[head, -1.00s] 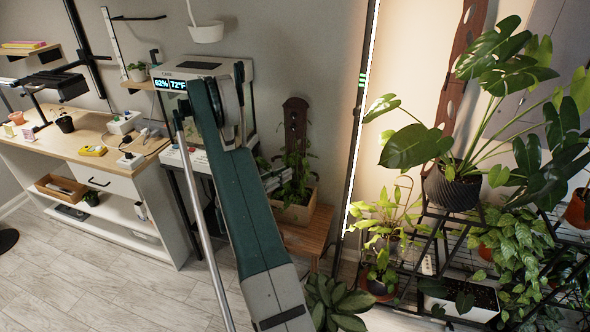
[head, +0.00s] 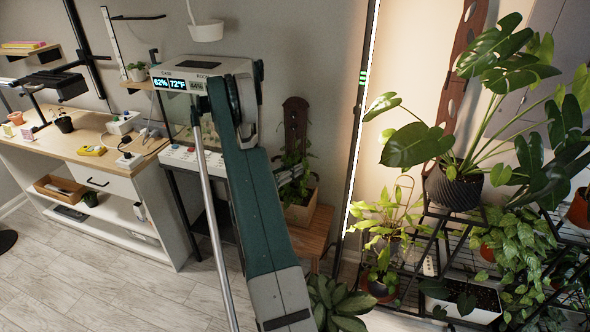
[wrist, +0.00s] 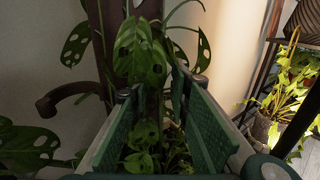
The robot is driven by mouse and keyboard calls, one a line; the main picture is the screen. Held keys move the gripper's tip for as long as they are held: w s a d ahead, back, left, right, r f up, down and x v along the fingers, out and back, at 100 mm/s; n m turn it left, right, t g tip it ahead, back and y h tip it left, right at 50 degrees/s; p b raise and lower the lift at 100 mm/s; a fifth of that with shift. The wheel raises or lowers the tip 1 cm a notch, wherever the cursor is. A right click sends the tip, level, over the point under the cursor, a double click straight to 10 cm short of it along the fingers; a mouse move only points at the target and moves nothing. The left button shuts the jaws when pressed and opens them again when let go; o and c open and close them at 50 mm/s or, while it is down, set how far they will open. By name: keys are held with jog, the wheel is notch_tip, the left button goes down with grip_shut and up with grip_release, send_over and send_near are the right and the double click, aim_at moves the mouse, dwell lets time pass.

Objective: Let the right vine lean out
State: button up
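A dark brown wooden support board (head: 295,122) stands in a wooden planter box (head: 301,210) in the head view, with green vine leaves (head: 292,165) in front of it. In the wrist view the board (wrist: 105,35) is close ahead, with a curved brown peg (wrist: 72,95) on its left. Holed leaves (wrist: 140,52) hang at the centre, and one holed leaf (wrist: 203,50) hangs to the right. My gripper (wrist: 152,92) is open, its green fingers spread on either side of the central foliage. I cannot tell whether they touch it.
A display case (head: 205,78) and its stand are left of the planter, behind my arm. A lit vertical strip (head: 360,120) and a black plant rack (head: 440,230) with several potted plants are to the right. A broad-leaved plant (head: 338,305) is low in front.

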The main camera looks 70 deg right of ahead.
grip_shut()
jog(key=shift+s, duration=0.1)
jog(key=s+f+m+t+y, duration=0.3)
jog(key=s+m, duration=0.3)
jog(key=s, duration=0.6)
jog(key=shift+f+t, duration=0.6)
jog(key=shift+w, duration=0.1)
grip_release()
